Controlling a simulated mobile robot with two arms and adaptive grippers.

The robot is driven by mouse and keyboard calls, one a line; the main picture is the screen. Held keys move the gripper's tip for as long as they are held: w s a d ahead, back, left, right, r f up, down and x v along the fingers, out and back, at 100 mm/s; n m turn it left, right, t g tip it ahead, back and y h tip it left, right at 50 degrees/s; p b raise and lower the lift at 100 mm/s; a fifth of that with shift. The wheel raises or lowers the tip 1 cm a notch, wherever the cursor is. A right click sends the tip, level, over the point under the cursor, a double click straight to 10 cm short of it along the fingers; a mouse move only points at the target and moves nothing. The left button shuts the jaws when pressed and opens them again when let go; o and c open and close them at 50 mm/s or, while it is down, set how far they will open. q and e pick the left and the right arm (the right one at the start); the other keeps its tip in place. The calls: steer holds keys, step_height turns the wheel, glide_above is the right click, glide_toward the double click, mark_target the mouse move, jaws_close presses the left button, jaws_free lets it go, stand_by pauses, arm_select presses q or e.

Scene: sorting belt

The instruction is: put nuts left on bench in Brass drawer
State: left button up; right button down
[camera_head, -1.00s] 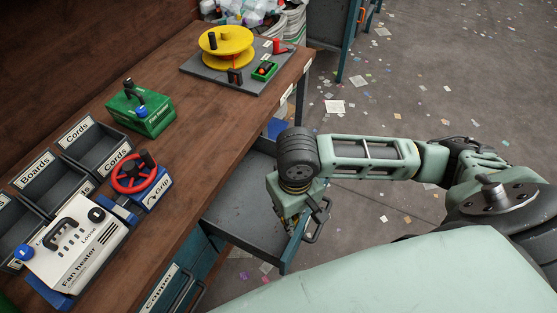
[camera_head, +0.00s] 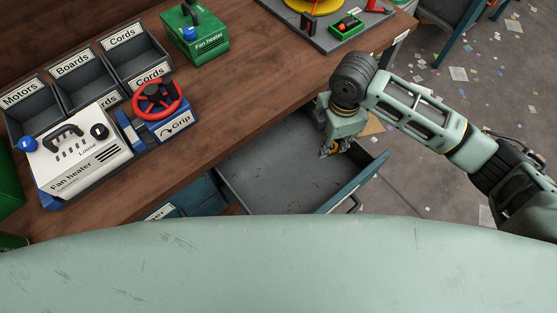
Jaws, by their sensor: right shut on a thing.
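An open grey drawer (camera_head: 270,172) with a teal front (camera_head: 352,183) is pulled out from under the wooden bench. Its bottom looks bare apart from a few marks, and its label is not visible. My right gripper (camera_head: 329,153) points down over the drawer's right end. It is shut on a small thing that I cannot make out. I cannot make out any nuts on the bench (camera_head: 225,108). My left gripper is out of view.
On the bench are labelled bins (camera_head: 90,82), a white fan heater (camera_head: 78,150), a red-wheeled grip (camera_head: 160,100), a green fan heater box (camera_head: 196,38) and a grey board (camera_head: 345,38). My pale body fills the bottom. Scraps litter the floor.

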steer(key=shift+w+a+f+n, duration=0.25)
steer(key=shift+w+f+n, duration=0.2)
steer(key=shift+n, duration=0.45)
steer(key=n, duration=0.2)
steer(key=b, duration=0.1)
glide_above(318, 162)
steer(key=shift+n, duration=0.3)
step_height(318, 162, down, 6)
steer(key=shift+f, duration=2.15)
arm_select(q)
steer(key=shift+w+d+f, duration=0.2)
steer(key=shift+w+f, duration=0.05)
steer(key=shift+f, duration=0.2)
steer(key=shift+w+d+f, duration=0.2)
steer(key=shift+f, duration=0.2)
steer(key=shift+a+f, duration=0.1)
arm_select(e)
steer(key=shift+f, duration=0.6)
